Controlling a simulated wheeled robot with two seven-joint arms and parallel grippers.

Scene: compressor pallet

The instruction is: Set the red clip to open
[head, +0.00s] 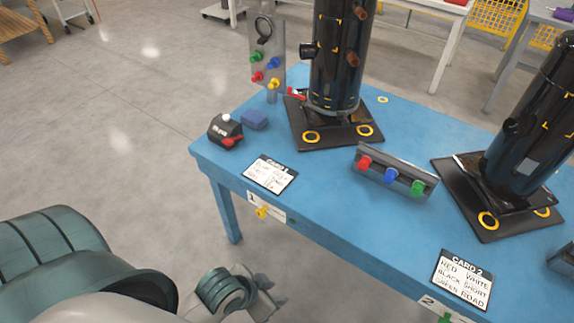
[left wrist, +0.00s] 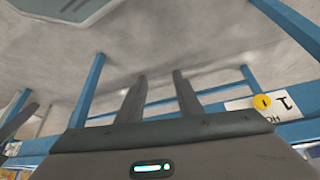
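Several red parts show in the head view, and I cannot tell for sure which is the red clip. A red knob (head: 364,162) sits beside a blue and a green one on a dark rail (head: 400,168) on the blue table. Another red knob (head: 258,77) is on the upright grey panel (head: 267,50). A small red piece (head: 297,93) lies by the left black cylinder's base. My left gripper (head: 274,289) is low in front of the table, away from all of these. In the left wrist view its two fingers (left wrist: 160,75) are apart with nothing between them. My right gripper is not in view.
Two black cylinders (head: 338,60) (head: 528,130) stand on dark plates on the blue table (head: 330,205). A yellow knob (head: 262,212) juts from that edge.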

